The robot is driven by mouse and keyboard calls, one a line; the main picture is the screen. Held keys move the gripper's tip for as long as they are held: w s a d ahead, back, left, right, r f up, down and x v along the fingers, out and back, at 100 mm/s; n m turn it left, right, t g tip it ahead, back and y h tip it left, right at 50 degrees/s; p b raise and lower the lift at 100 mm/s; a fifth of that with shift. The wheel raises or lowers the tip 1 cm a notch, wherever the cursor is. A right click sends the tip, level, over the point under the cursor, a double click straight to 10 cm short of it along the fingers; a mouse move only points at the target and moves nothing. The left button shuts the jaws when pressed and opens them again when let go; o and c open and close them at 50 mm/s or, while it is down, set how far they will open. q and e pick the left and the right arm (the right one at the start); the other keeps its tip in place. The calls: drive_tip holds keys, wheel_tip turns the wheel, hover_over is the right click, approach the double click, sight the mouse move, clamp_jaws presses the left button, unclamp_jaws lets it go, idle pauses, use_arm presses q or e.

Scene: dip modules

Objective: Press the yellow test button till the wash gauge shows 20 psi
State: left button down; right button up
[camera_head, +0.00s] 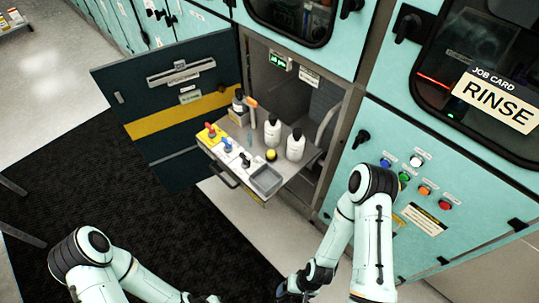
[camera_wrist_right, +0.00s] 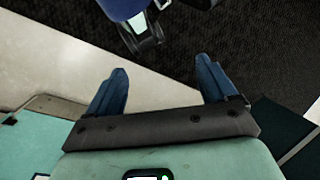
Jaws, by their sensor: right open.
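The yellow test button (camera_head: 271,155) is a small round yellow knob on the pulled-out tray, beside a grey bin. A small display with green digits (camera_head: 278,60), likely the wash gauge, is at the top of the open cabinet bay; its reading is too small to make out. My right gripper (camera_head: 290,290) is low at the bottom edge, well apart from the button. In the right wrist view its blue fingers (camera_wrist_right: 162,68) are spread with nothing between them. My left gripper (camera_head: 205,298) barely shows at the bottom edge, and its fingers are hidden.
The grey tray (camera_head: 230,178) carries white bottles (camera_head: 295,145), red and blue levers (camera_head: 210,130) and a grey bin (camera_head: 266,180). An open dark door (camera_head: 165,75) stands left. Coloured buttons (camera_head: 425,190) and a RINSE card (camera_head: 497,100) are on the right panels. Dark mat (camera_head: 110,225) lies below.

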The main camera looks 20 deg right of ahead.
idle(0.3)
clamp_jaws()
idle(1.6)
